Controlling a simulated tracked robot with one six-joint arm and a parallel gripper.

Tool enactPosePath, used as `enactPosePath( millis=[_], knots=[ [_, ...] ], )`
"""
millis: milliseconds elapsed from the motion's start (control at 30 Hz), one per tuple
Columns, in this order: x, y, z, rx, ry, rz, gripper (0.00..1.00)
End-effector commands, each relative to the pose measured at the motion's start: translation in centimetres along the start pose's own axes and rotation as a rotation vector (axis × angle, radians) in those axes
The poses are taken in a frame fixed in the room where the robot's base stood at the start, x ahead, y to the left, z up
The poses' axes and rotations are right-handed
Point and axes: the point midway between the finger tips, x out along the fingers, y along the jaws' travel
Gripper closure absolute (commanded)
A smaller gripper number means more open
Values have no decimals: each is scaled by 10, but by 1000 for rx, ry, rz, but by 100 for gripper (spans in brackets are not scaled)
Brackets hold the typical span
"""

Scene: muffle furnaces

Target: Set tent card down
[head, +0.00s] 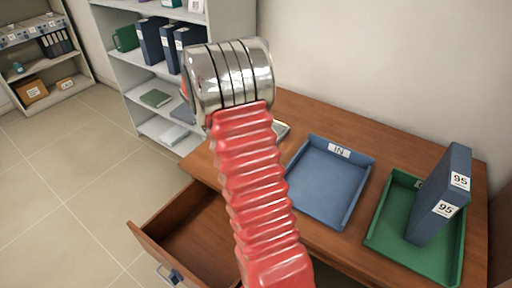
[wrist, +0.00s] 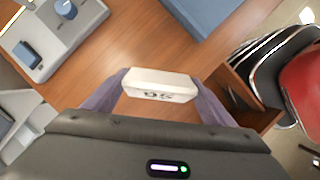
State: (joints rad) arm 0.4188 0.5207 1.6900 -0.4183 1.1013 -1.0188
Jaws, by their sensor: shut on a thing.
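The white tent card (wrist: 160,78) shows in the wrist view, with a dark marking on its near face that is hard to read. My gripper (wrist: 161,88) is shut on it, with one purple finger at each end of the card. Brown wooden desktop (wrist: 150,44) shows beyond the card. I cannot tell whether the card touches the wood or hangs above it. In the head view my own arm crosses the middle of the picture, and neither the gripper nor the card can be seen there.
A blue tray (head: 318,186) marked IN and a green tray (head: 382,238) holding a blue binder (head: 441,200) stand on the desk. The desk drawer (head: 185,232) is pulled open.

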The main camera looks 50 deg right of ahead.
Motion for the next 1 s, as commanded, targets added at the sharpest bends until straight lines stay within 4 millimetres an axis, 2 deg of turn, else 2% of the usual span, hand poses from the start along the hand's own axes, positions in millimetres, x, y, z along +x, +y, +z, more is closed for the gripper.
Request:
enactPosePath(
  millis=[33,100,467,800,1000],
  knots=[
    [-6,-2,-15,30,-1,-13,48],
    [-13,-7,-34,83,0,-35,48],
    [-54,-43,-126,352,0,-147,48],
    [-92,-97,-206,592,0,-247,48],
    [-110,-131,-242,709,0,-294,48]
  ],
)
